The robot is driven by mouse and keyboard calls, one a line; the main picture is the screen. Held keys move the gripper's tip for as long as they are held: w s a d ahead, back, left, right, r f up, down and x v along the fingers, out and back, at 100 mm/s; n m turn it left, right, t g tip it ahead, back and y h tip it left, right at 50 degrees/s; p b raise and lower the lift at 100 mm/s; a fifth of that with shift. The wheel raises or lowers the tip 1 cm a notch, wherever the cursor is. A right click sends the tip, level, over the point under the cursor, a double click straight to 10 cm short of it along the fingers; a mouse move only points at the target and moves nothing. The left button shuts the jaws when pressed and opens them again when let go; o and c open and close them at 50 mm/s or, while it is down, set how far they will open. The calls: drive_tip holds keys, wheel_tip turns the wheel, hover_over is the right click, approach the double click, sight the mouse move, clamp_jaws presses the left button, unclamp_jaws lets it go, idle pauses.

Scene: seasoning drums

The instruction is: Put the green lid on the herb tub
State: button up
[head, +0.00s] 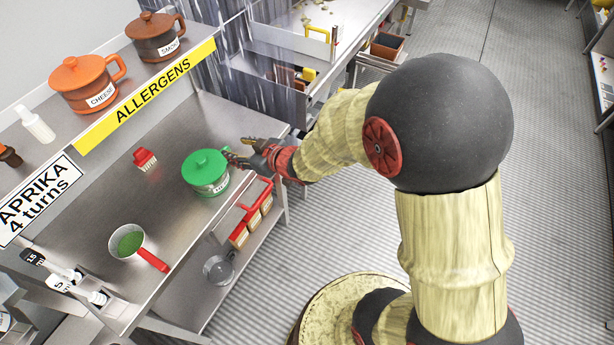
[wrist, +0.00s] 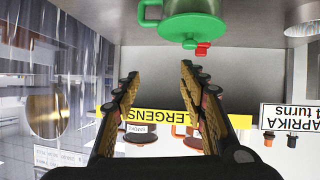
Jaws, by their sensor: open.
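The green herb tub (head: 205,184) stands upright on the steel counter, its small label too small to read surely. The green lid (head: 204,161) with a round knob appears to sit on top of it. In the wrist view, which is upside down, the tub (wrist: 190,10) and the lid's rim and knob (wrist: 189,42) show at the top, with a side handle at left. My gripper (head: 241,150) is open and empty, just right of the tub at about lid height. Its two fingers (wrist: 160,73) are apart, with nothing between them. Contact with the tub cannot be told.
A red brush-like item (head: 145,160) lies behind the tub. A red-handled pan of green powder (head: 130,243) stands nearer the front. Orange (head: 84,86) and brown (head: 155,40) lidded pots stand on the shelf above the yellow ALLERGENS sign (head: 150,95). Bare counter lies left of the tub.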

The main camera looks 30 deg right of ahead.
drive_tip(key=s+d+r+m+g+h, duration=0.2)
drive_tip(key=s+d+r+m+h, duration=0.3)
drive_tip(key=s+d+r, duration=0.55)
drive_tip(key=s+a+r+g, duration=0.1)
drive_tip(key=s+r+g, duration=0.1)
drive_tip(key=s, duration=0.7)
drive_tip(key=s+r+m+g, duration=0.1)
drive_tip(key=s+r+g, duration=0.1)
drive_tip(key=s, duration=0.7)
drive_tip(key=shift+s+a+r, duration=0.35)
drive_tip(key=shift+r, duration=0.35)
drive_tip(key=shift+f+b, duration=1.05)
